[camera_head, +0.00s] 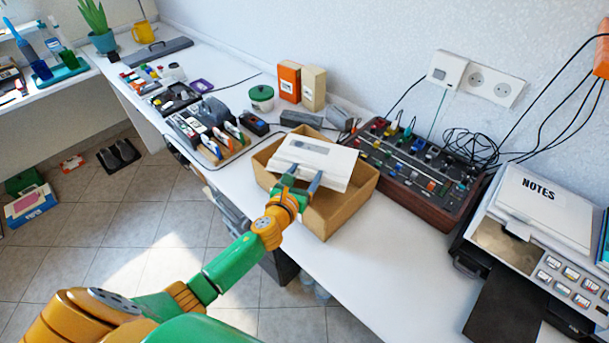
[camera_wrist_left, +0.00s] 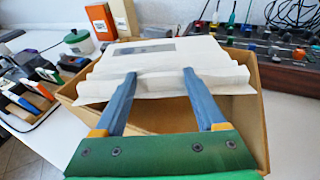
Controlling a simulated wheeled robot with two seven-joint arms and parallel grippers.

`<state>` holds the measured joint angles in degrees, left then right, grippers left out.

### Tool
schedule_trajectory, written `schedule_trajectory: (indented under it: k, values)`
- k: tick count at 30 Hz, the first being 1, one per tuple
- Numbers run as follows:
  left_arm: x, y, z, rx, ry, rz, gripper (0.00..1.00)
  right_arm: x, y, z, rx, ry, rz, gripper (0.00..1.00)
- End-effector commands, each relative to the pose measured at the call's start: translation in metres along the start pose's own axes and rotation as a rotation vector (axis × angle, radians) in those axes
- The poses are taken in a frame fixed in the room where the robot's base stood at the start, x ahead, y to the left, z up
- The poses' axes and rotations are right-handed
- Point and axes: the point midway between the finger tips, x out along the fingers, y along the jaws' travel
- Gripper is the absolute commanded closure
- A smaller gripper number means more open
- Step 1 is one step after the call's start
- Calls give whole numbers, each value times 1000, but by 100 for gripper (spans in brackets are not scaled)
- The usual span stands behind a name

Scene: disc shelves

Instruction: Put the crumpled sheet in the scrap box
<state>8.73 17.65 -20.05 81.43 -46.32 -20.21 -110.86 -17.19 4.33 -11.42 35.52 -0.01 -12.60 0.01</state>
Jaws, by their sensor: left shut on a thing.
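The crumpled sheet (camera_head: 318,158) is a whitish, bent sheet with a grey printed patch. It also shows in the left wrist view (camera_wrist_left: 170,82). My left gripper (camera_head: 301,182) is shut on its near edge, and the blue fingers (camera_wrist_left: 160,88) reach onto it. The sheet is over the open top of the scrap box (camera_head: 349,201), a brown cardboard box on the white table. Its near wall and part of its inside show. I cannot tell whether the sheet touches the box rim. My right gripper is not in view.
A mixer-like console (camera_head: 420,165) stands close right of the box. A tray of coloured tools (camera_head: 213,135) is to its left, with a green-lidded jar (camera_head: 262,97) and orange box (camera_head: 289,81) behind. Bare table (camera_head: 375,265) lies in front of the console.

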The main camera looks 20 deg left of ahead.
Motion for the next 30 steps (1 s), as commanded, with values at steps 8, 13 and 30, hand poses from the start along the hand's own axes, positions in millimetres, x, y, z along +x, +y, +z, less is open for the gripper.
schedule_trajectory:
  k: [8, 13, 30]
  values:
    - [2, 0, -9, 1, 0, 0, 78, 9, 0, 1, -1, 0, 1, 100]
    - [3, 0, -12, 0, 0, 0, 78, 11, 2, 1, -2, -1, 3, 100]
    - [-18, 0, 2, 3, 2, 0, 0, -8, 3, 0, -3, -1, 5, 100]
